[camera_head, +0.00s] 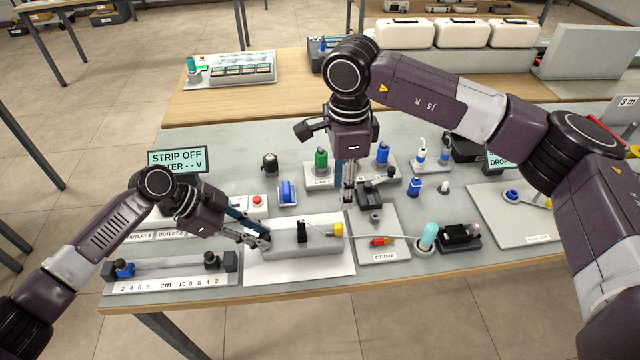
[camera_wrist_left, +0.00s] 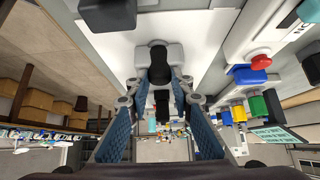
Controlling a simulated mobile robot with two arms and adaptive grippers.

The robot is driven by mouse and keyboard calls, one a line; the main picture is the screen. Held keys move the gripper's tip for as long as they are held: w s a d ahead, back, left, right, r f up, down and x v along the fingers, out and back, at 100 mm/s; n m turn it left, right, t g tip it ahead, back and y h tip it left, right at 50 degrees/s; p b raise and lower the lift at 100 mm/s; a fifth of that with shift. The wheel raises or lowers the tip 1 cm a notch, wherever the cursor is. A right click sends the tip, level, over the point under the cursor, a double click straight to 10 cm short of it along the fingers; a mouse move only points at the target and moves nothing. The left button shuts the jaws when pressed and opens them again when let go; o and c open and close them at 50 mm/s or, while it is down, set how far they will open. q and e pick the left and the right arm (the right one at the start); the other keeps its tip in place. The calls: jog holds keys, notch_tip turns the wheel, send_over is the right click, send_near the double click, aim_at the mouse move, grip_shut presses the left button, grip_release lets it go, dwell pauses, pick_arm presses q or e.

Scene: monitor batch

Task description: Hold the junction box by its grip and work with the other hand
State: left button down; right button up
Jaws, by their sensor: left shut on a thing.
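The junction box (camera_head: 290,240) is a long grey block on a white sheet at the front middle of the table. A black upright piece (camera_head: 302,231) and a yellow part (camera_head: 338,229) show on it. My left gripper (camera_head: 264,240) is at its left end, shut on its grip. In the left wrist view the blue fingers stand on both sides of a dark rounded piece (camera_wrist_left: 158,62). My right gripper (camera_head: 348,200) points down behind the box's right end, above the table, with its fingers close together; whether they are shut is unclear. I see nothing held in them.
A pale cable runs from the yellow part to a teal cylinder (camera_head: 429,235). The crimp board (camera_head: 397,252) carries a red-yellow-blue piece (camera_head: 381,241). A ruler fixture (camera_head: 170,276) lies front left. Green (camera_head: 321,158) and blue bottles stand behind; a red button (camera_head: 257,200) is left.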

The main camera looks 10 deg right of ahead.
pick_arm(q)
jog(key=shift+s+a+f, duration=0.2)
jog(key=shift+s+f, duration=0.05)
jog(key=shift+f, duration=0.25)
jog(key=shift+s+a+f, duration=0.15)
jog(key=shift+s+f, duration=0.05)
jog(key=shift+f, duration=0.25)
jog(key=c, duration=1.6)
grip_release()
jog(key=shift+w, duration=0.1)
pick_arm(e)
jog(key=shift+w+d+f, duration=0.1)
jog(key=shift+d+f, duration=0.05)
pick_arm(q)
jog(key=shift+a+r, duration=0.1)
jog(key=shift+a, duration=0.05)
jog(key=v, duration=0.8)
jog(key=d+r+v, duration=0.1)
jog(key=v, duration=0.3)
jog(key=shift+w+d, duration=0.1)
jog(key=shift+w, duration=0.25)
pick_arm(e)
jog(key=shift+w+a, duration=0.2)
